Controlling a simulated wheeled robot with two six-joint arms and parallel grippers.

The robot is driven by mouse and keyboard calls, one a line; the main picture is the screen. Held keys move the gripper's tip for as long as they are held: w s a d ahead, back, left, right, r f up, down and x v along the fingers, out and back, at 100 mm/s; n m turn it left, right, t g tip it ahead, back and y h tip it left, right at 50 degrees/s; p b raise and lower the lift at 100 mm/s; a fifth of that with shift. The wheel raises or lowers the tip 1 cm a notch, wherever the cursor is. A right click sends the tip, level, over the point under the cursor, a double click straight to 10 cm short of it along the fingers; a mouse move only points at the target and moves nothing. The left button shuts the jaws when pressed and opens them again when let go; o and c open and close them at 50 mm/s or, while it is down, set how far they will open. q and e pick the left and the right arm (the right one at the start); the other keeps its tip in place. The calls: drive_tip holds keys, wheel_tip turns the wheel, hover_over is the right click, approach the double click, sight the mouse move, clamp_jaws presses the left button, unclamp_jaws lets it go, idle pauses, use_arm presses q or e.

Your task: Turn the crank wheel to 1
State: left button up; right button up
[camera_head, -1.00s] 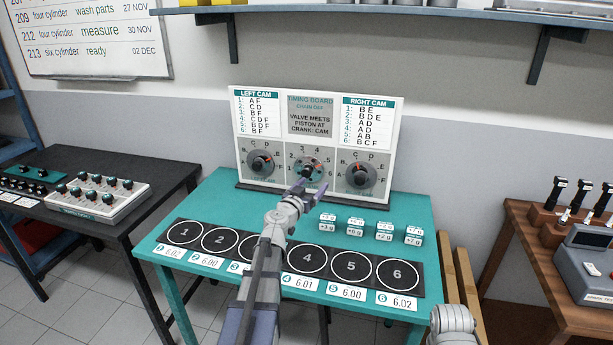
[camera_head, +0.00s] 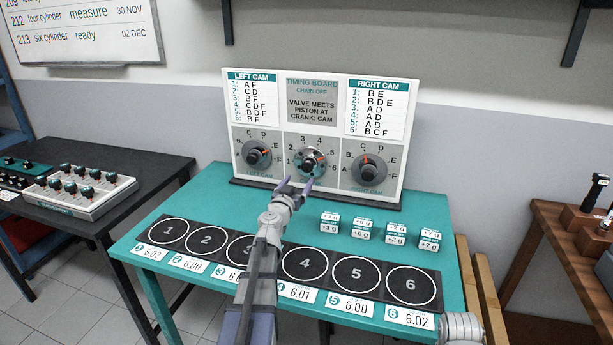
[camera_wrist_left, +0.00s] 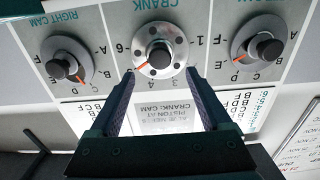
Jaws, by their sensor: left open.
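The crank wheel (camera_head: 307,162) is a silver disc with a dark central knob, in the middle of the timing board (camera_head: 233,110). Numbers 1 to 6 ring it. Its orange mark points to the right and slightly up, at about 5. The wheel also shows upside down in the left wrist view (camera_wrist_left: 158,53). My left gripper (camera_head: 297,184) is open and empty, in front of the wheel and a little below it in the head view. In the left wrist view its fingers (camera_wrist_left: 160,78) point at the wheel with the knob beyond their tips. My right gripper is out of view.
The left cam dial (camera_head: 257,153) and right cam dial (camera_head: 368,170) flank the wheel closely. Several small weight blocks (camera_head: 362,229) stand on the teal table (camera_head: 205,194), right of my left arm. A black strip with numbered circles (camera_head: 328,268) lies in front.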

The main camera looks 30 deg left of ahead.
sight(307, 168)
use_arm(q)
drive_tip(key=shift+r, duration=0.1)
drive_tip(key=x, duration=0.7)
drive_tip(key=shift+w, duration=0.4)
clamp_jaws()
idle(0.4)
